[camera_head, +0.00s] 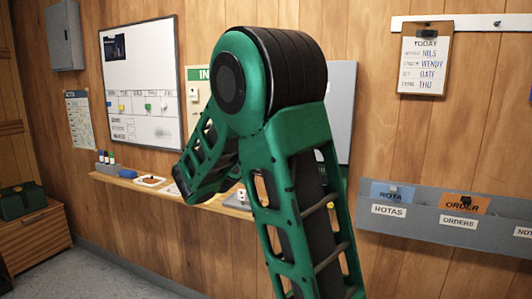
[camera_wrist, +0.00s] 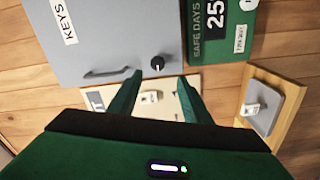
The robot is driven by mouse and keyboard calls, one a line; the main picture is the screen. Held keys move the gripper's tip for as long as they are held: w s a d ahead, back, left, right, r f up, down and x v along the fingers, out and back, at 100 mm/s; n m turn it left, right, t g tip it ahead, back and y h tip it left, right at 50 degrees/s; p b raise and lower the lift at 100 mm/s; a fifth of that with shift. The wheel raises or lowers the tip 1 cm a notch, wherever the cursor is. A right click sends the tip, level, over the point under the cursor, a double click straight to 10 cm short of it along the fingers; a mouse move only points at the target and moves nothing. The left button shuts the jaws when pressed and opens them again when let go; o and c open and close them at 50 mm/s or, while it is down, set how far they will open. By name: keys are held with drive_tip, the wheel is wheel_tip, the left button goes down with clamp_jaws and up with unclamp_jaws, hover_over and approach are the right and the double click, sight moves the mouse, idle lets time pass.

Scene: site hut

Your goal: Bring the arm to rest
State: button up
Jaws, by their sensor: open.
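My arm, green with a black elbow joint, stands raised and bent in the middle of the head view. Its forearm slopes down to the left toward the wall, and its gripper end is not clear there. In the wrist view my gripper (camera_wrist: 170,76) has its two green fingers apart, with nothing held between them. The fingers point at the wall, across the lower edge of a grey key cabinet (camera_wrist: 95,45) marked KEYS. A black knob (camera_wrist: 157,63) on the cabinet shows between the fingertips. Whether the fingers touch anything, I cannot tell.
A pale board (camera_wrist: 150,84) with white pieces lies behind the fingers. A green SAFE DAYS sign (camera_wrist: 222,22) and a wooden ledge (camera_wrist: 291,104) are close by. The head view shows a whiteboard (camera_head: 150,60), a narrow shelf (camera_head: 125,183), a clipboard (camera_head: 425,65) and a grey rack (camera_head: 410,228).

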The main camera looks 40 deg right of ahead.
drive_tip(key=shift+a, duration=0.15)
idle(0.4)
drive_tip(key=s+f+m+g+y, duration=0.4)
drive_tip(key=s+f+m+y, duration=0.25)
drive_tip(key=s+f, duration=0.8)
drive_tip(key=s+a+f+g+y, duration=0.1)
drive_tip(key=s+a+f+y, duration=0.1)
drive_tip(key=s+a, duration=0.3)
drive_tip(key=s+a+f+m+g+y, duration=0.1)
drive_tip(key=s+a+f+y, duration=0.1)
drive_tip(key=s+a+y, duration=0.3)
drive_tip(key=s+a+f+y, duration=0.3)
drive_tip(key=s+a, duration=0.4)
drive_tip(key=a, duration=0.2)
drive_tip(key=shift+s+a+g, duration=0.2)
drive_tip(key=shift+a+g, duration=0.15)
drive_tip(key=shift+g, duration=0.05)
